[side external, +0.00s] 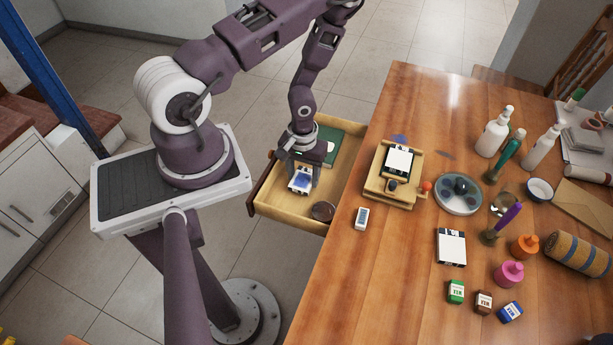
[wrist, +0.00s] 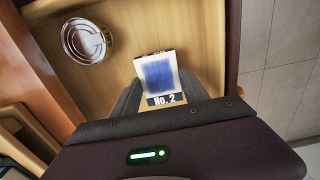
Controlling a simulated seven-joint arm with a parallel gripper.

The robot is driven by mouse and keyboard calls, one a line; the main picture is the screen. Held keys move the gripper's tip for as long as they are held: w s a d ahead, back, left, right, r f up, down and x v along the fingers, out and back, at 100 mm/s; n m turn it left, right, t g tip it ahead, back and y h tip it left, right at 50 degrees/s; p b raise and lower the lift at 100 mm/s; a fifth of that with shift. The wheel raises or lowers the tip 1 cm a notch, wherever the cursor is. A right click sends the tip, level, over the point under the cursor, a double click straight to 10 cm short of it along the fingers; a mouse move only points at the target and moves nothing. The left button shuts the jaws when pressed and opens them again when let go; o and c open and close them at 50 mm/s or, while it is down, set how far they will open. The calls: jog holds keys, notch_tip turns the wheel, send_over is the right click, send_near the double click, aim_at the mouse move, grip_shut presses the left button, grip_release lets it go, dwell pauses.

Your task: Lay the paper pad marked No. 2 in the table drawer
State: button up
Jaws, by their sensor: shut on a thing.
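The paper pad marked No. 2 (wrist: 160,77) is white with a blue painted patch, and its label reads clearly in the wrist view. In the side view the pad (side external: 300,181) is inside the open table drawer (side external: 279,207). My gripper (side external: 302,178) reaches down into the drawer and is shut on the pad, with a finger at each side. In the wrist view my gripper (wrist: 155,98) holds the pad over the pale drawer floor. I cannot tell whether the pad touches the floor.
On the table stand a wooden press (side external: 394,180), another pad (side external: 451,247), bottles (side external: 494,133) and ink jars (side external: 509,273).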

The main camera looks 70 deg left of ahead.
jog(key=shift+f, duration=0.55)
jog(key=shift+f, duration=0.1)
jog(key=o, duration=1.4)
